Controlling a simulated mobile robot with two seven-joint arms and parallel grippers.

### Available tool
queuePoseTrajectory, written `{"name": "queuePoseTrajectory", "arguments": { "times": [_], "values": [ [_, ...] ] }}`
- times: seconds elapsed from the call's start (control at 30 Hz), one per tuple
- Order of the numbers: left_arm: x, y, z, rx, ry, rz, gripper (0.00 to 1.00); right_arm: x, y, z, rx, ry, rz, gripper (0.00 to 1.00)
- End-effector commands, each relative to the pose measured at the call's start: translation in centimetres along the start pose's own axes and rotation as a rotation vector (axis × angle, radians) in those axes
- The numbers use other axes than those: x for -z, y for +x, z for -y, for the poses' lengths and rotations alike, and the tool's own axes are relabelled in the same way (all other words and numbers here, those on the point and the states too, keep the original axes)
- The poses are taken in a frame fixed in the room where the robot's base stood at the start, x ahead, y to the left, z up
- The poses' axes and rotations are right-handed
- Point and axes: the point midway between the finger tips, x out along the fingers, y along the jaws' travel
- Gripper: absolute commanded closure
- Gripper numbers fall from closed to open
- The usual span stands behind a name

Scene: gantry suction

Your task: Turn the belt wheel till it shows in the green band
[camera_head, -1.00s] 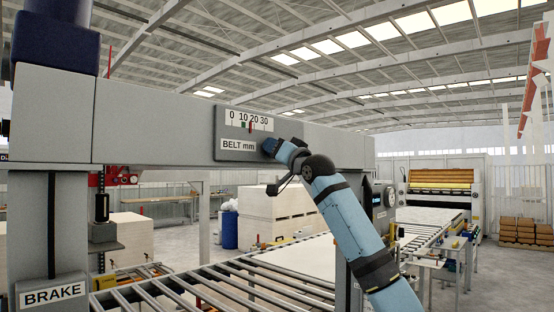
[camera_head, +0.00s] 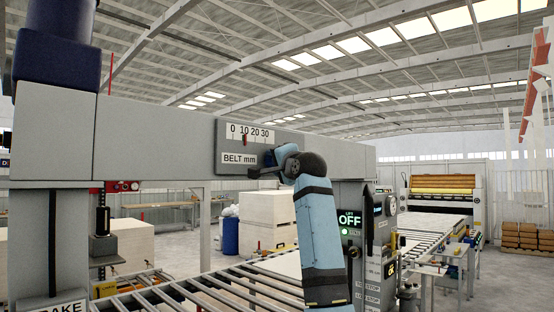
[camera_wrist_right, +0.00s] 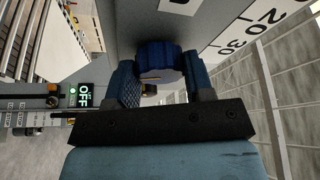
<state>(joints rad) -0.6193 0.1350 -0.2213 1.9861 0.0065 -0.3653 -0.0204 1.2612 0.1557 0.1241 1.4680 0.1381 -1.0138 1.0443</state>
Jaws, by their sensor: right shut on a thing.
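The belt gauge (camera_head: 240,158) is a grey plate on the gantry beam, with a white scale from 0 to 30 and the label BELT mm. Its red pointer (camera_head: 245,139) stands at about the 10 mark. I cannot make out any green band beside the pointer. The belt wheel (camera_wrist_right: 156,60), a ribbed dark blue knob, sits between both fingers of my right gripper (camera_wrist_right: 160,82) in the right wrist view. The gripper is shut on it. In the head view my right gripper (camera_head: 266,170) hides most of the wheel, at the plate's lower right. My left gripper is out of view.
A panel (camera_head: 350,222) reading OFF stands just right of my right arm. A roller conveyor (camera_head: 190,293) runs below the beam (camera_head: 150,145). A dark blue block (camera_head: 57,45) stands on the beam's left end.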

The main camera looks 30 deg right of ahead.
Motion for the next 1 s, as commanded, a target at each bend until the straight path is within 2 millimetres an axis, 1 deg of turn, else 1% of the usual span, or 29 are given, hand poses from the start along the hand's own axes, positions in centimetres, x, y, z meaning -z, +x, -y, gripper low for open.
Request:
{"name": "queuePoseTrajectory", "arguments": {
  "times": [0.27,0.67,0.7,0.77,0.8,1.0],
  "values": [
    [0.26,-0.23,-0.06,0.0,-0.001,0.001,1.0,0.05,0.0,0.08,-0.02,0.052,0.0,0.76],
    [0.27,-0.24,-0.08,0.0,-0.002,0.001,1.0,0.06,-0.01,0.08,-0.021,0.055,-0.001,0.76],
    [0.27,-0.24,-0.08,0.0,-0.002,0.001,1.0,0.06,-0.01,0.09,-0.021,0.055,-0.001,0.45],
    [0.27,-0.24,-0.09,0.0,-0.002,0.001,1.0,0.06,-0.01,0.08,-0.021,0.054,-0.001,0.31],
    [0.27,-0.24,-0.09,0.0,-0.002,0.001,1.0,0.05,-0.01,0.09,-0.021,0.054,-0.001,0.26],
    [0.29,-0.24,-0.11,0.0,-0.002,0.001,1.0,0.03,-0.01,0.07,-0.021,0.054,-0.001,0.26]
  ]
}}
